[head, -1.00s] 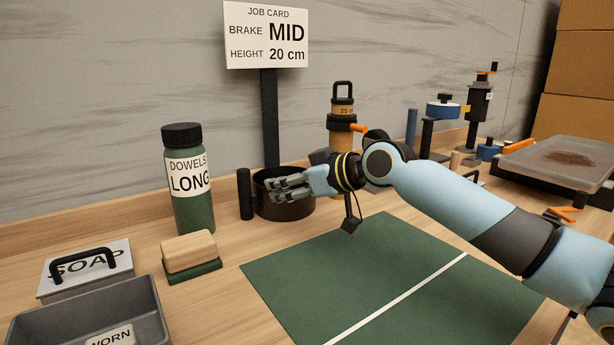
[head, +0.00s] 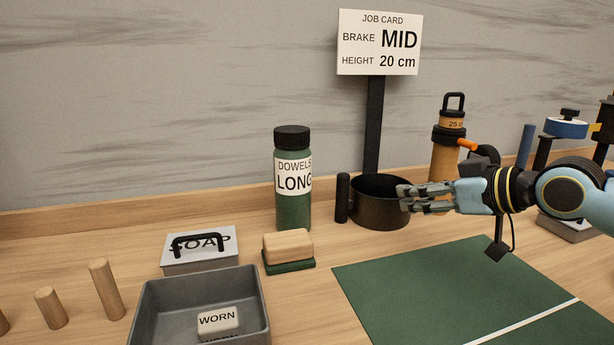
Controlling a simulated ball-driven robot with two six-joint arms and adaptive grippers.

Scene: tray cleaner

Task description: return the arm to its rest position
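My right gripper (head: 403,198) comes in from the right on its light blue arm, fingers pointing left. Its two fingers show apart with nothing between them, so it looks open and empty. It overlaps the right side of the round black pot (head: 375,215) in the picture; I see no clear contact. The arm hangs above the back of the green mat (head: 430,285). My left arm and gripper are not in view.
The job card (head: 379,42) stands behind the pot. A green dowel bottle (head: 292,210), a brush block (head: 288,246), a soap box (head: 190,262) and a grey bin (head: 155,320) stand left. An orange flask (head: 444,160) stands behind the gripper. The mat is clear.

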